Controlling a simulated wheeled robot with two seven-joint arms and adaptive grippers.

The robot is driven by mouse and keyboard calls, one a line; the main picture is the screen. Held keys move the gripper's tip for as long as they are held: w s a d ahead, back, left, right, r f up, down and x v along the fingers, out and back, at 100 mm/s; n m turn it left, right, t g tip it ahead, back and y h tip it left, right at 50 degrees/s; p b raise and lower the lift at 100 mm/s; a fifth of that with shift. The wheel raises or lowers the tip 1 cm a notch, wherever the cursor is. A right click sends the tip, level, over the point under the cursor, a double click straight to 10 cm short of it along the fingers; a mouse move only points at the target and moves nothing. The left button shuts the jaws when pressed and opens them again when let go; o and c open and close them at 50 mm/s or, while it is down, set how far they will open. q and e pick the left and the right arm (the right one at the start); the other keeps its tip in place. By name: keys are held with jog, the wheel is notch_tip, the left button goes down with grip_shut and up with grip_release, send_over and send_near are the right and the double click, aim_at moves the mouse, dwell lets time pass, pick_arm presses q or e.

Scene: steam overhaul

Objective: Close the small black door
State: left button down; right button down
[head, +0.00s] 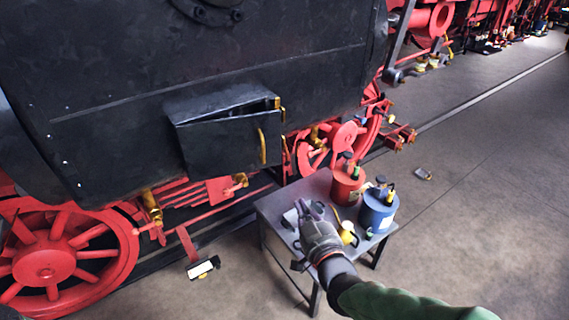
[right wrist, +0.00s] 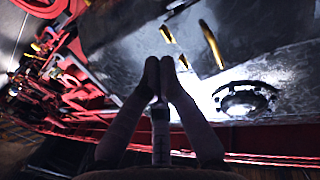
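The small black door (head: 222,146) is on the front of a black box on the locomotive's side. It stands slightly ajar, with a narrow dark gap along its top that widens to the right. Its yellow handle (head: 262,146) is upright near the right edge. A yellow bar, which looks like this handle, shows in the right wrist view (right wrist: 211,45). My right gripper (head: 309,212) is over the small table, below and right of the door and apart from it. Its fingertips (right wrist: 160,66) come together with nothing visible between them. My left gripper is out of view.
The grey table (head: 270,212) holds a red can (head: 346,186), a blue can (head: 378,212) and a yellow item (head: 348,233). Red wheels (head: 48,268) and rods lie under the locomotive. Floor at right is mostly clear, with a small object (head: 423,174).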

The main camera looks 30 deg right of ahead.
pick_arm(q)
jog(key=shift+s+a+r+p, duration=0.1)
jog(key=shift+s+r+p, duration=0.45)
pick_arm(e)
jog(key=w+d, duration=0.3)
jog(key=w, duration=1)
jog(key=shift+w+r, duration=0.25)
jog(key=shift+r, duration=0.2)
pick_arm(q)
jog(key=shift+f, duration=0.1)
pick_arm(e)
jog(key=shift+d, duration=0.1)
